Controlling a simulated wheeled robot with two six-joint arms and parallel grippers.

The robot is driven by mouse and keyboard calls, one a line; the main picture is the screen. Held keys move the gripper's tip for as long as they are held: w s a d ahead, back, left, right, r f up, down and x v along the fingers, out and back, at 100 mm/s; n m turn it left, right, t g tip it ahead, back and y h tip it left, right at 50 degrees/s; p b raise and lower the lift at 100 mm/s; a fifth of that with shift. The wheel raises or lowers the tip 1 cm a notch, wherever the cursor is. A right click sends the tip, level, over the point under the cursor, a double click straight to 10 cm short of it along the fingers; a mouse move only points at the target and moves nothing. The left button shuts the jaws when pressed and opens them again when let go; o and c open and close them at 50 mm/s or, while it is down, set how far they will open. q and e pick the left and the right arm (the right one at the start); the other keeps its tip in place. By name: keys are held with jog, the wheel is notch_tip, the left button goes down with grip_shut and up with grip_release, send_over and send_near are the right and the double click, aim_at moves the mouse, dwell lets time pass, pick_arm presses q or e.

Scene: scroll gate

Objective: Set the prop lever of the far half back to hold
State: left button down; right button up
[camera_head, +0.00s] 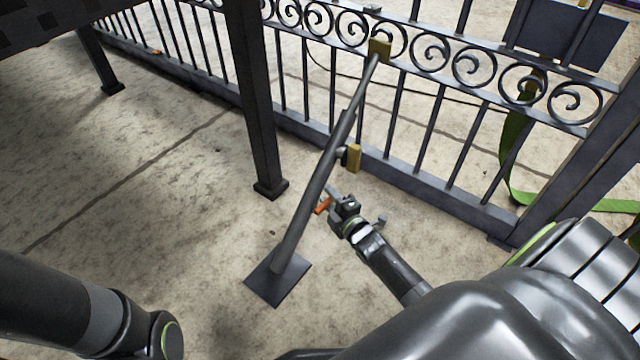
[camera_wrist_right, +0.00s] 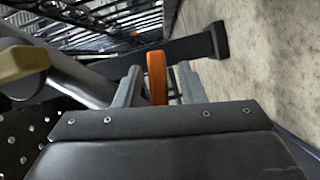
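A grey prop (camera_head: 315,190) slants from a square foot plate on the floor up to a yellow block on the gate rail. Its orange lever (camera_head: 322,205) sticks out low on the prop's right side. My right gripper (camera_head: 335,200) is at this lever. In the right wrist view the orange lever (camera_wrist_right: 157,78) stands between my two fingers (camera_wrist_right: 158,85), with narrow gaps seeming to show on both sides. Whether a finger touches it is hard to tell. Only part of my left arm shows at lower left; its gripper is out of view.
The dark gate (camera_head: 420,110) with scrollwork runs behind the prop. A dark post (camera_head: 255,100) stands left of the prop. A yellow block (camera_head: 353,158) sits beside the prop's middle. A green strap (camera_head: 513,150) hangs at right.

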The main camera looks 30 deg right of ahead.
jog(key=shift+w, duration=0.75)
jog(key=shift+c, duration=0.5)
grip_shut()
